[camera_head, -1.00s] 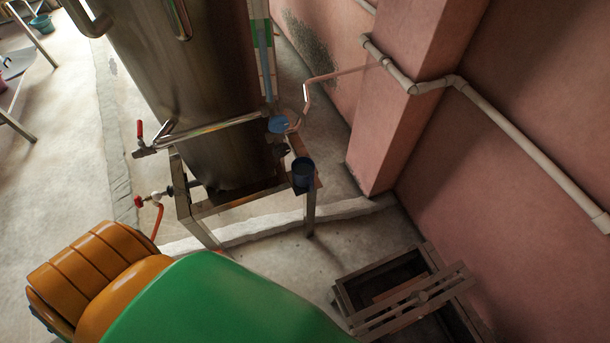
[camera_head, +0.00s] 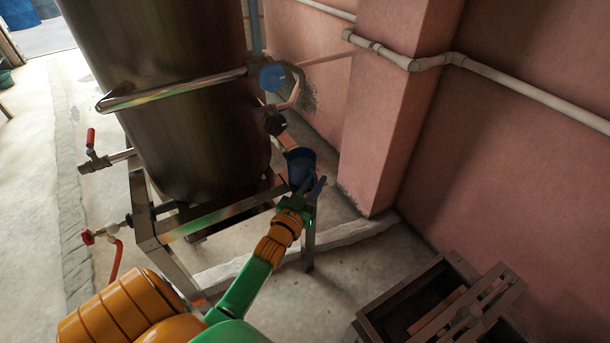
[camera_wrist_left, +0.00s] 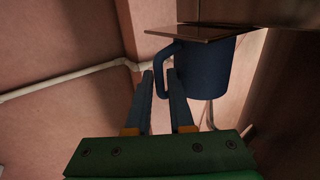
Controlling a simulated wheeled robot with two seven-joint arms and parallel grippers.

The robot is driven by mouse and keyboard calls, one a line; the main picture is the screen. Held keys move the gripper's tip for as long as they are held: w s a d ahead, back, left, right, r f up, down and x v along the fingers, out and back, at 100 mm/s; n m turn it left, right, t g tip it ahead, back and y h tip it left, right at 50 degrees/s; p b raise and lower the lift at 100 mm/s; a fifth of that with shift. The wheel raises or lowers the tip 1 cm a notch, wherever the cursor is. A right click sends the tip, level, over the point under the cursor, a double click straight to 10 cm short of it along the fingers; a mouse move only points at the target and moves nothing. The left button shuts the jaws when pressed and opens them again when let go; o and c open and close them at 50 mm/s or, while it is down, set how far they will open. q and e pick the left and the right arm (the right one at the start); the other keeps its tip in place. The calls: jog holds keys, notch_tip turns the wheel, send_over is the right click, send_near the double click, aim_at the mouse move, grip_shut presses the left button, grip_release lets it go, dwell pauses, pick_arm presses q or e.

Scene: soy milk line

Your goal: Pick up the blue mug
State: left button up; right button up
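The dark blue mug (camera_head: 300,160) stands upright on a small ledge (camera_head: 287,143) of the metal stand beside the tank. My left gripper (camera_head: 312,186) reaches in from the lower left and is at the near side of the mug. Whether a finger touches the handle, I cannot tell. My right gripper is not in view.
The large steel tank (camera_head: 165,90) and its stand (camera_head: 150,220) are left of the mug. A pink pillar (camera_head: 385,120) with a white pipe (camera_head: 520,88) is to the right. A wooden frame (camera_head: 400,300) lies on the floor at lower right.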

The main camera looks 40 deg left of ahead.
pick_arm(q)
jog(key=shift+w, duration=0.3)
jog(key=shift+s, duration=0.1)
grip_shut()
dwell(1.1)
